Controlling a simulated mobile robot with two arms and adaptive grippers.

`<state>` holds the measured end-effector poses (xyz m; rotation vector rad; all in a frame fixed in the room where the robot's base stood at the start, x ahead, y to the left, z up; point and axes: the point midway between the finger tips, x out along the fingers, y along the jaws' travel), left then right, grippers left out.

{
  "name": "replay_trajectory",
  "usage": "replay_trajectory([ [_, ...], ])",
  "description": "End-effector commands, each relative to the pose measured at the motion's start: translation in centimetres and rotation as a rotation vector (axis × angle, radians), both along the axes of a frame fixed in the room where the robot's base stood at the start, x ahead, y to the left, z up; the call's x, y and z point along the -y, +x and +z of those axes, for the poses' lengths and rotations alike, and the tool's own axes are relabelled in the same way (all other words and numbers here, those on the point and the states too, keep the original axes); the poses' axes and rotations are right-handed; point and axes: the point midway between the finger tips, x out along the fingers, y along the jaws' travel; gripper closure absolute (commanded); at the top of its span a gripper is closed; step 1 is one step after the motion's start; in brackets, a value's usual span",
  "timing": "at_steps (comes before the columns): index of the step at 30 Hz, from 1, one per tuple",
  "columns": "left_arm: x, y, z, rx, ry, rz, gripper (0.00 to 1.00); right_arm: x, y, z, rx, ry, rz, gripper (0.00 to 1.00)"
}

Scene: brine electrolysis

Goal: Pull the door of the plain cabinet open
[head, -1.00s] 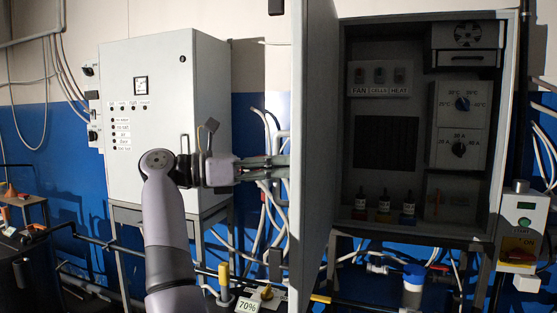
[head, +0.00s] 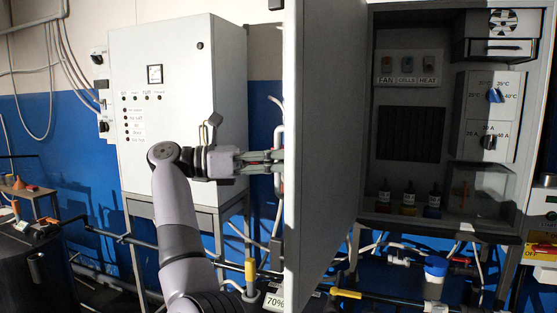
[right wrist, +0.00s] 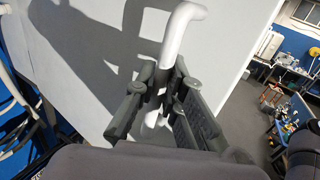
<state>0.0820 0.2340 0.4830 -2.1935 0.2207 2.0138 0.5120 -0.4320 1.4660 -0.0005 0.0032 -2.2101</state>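The plain cabinet (head: 368,120) stands on legs at the right of the head view. Its grey door (head: 325,130) stands open, swung out toward me from its left side. My right gripper (head: 280,163) is at the door's outer face, left of its free edge. In the right wrist view, the gripper's dark fingers (right wrist: 163,95) close around the white bar handle (right wrist: 180,28) on the grey door panel (right wrist: 85,60). The fingertips are partly hidden behind the door edge in the head view. My left gripper is not in view.
A second cabinet (head: 180,100) with a meter and labels stands left, behind my arm. Inside the open cabinet are switches, dials (head: 490,118) and small bottles (head: 409,198).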

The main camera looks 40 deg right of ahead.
Motion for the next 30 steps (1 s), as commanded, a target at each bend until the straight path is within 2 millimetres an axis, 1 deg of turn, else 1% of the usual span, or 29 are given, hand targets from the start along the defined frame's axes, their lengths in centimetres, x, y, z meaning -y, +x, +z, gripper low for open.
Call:
replay_trajectory([
  [1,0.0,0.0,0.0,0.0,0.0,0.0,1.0,-0.1,0.0,-0.2,0.0,0.006,0.0,0.88],
  [10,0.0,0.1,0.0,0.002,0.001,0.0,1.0,0.0,0.0,0.0,0.0,0.002,0.001,0.69],
  [16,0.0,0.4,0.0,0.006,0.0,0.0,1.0,0.0,0.0,0.0,0.001,0.001,0.001,0.69],
  [20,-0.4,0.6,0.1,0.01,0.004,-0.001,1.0,0.0,0.0,0.4,0.001,0.0,0.001,0.69],
  [23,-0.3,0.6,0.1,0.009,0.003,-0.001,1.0,0.0,0.0,1.5,0.003,0.0,0.001,0.69],
  [26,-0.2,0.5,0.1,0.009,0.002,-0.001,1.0,0.0,0.0,3.4,0.005,0.0,0.002,0.69],
  [30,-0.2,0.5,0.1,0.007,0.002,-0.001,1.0,0.0,-0.1,6.6,0.003,-0.006,0.001,0.69],
])
